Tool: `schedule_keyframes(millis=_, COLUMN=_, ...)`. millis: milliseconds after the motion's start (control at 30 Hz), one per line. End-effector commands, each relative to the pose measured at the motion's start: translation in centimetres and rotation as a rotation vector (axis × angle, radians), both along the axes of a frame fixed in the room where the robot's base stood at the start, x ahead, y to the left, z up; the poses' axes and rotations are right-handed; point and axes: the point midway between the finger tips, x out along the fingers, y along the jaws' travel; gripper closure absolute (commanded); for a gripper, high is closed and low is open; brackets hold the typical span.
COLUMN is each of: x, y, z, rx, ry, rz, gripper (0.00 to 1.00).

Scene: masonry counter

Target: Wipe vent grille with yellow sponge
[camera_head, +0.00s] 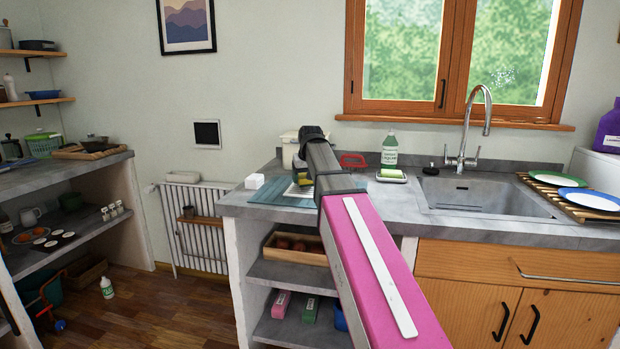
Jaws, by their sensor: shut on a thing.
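My gripper (301,168) is at the far end of my arm, over the left part of the counter, partly hidden behind the arm. It is shut on a small yellow thing, which looks like the yellow sponge (304,179); only a bit of it shows. Just below it, a pale flat piece with dark lines, which looks like the vent grille (292,191), lies on a blue mat (265,193). My arm hides its right part. I cannot tell whether the sponge touches the grille.
A white block (254,181) stands left of the mat. A white container (290,148) and a red-handled item (353,160) are behind. To the right are a dish with a yellow-green block (391,175), a soap bottle (389,149) and the sink (480,193).

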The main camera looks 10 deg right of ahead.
Motion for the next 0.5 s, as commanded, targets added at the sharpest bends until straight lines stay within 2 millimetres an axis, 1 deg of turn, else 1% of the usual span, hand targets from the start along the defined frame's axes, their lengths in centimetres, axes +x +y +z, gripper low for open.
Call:
schedule_keyframes(millis=100, x=0.4, y=0.8, z=0.1, rx=-0.001, ry=-0.001, rz=0.001, gripper=0.57)
schedule_keyframes(millis=367, x=0.7, y=1.5, z=0.1, rx=-0.003, ry=-0.001, rz=0.000, gripper=0.57)
schedule_keyframes(millis=500, x=1.1, y=2.4, z=0.2, rx=-0.003, ry=-0.001, rz=0.001, gripper=0.57)
